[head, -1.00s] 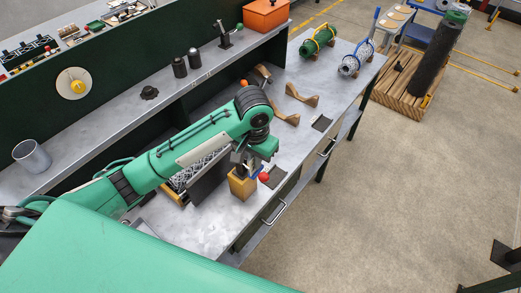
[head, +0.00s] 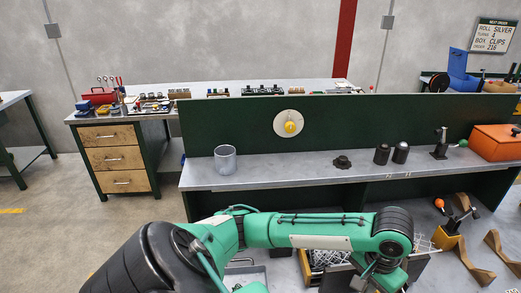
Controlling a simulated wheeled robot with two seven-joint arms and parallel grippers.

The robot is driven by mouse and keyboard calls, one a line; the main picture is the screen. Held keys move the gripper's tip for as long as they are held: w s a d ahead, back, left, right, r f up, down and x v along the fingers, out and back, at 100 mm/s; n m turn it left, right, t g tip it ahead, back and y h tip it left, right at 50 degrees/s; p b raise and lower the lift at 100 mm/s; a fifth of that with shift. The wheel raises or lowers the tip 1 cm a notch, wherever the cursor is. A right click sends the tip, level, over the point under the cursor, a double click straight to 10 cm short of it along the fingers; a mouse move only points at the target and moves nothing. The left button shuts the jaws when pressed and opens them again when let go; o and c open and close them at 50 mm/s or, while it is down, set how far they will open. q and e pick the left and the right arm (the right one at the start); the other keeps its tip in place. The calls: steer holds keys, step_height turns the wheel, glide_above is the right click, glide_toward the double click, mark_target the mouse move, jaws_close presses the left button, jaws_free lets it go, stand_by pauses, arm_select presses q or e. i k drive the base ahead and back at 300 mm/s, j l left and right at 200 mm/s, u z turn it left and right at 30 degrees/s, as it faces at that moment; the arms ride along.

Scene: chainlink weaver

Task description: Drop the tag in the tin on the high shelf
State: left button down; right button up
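The tin (head: 225,160) is a plain grey open-topped cylinder standing upright near the left end of the raised shelf (head: 300,171). My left arm reaches in from the lower left, and its wrist is over the bench at the lower right. My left gripper (head: 372,284) is at the bottom edge, largely cut off and hidden by the wrist, so I cannot see its fingers or whether it holds anything. It is well right of the tin and lower. I cannot make out the tag. My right gripper is not in view.
A round white disc with a yellow centre (head: 289,123) is on the dark green back panel. A black knob (head: 342,161), dark cylinders (head: 382,154), a clamp and an orange box (head: 495,142) stand farther right on the shelf. The shelf just right of the tin is clear.

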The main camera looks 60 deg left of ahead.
mark_target(219, 152)
steer(key=u, duration=1.45)
steer(key=i+l+u, duration=0.1)
steer(key=u, duration=0.25)
steer(key=l+u, duration=0.35)
steer(key=i+l+u, duration=0.1)
steer(key=u, duration=0.25)
steer(key=l, duration=0.1)
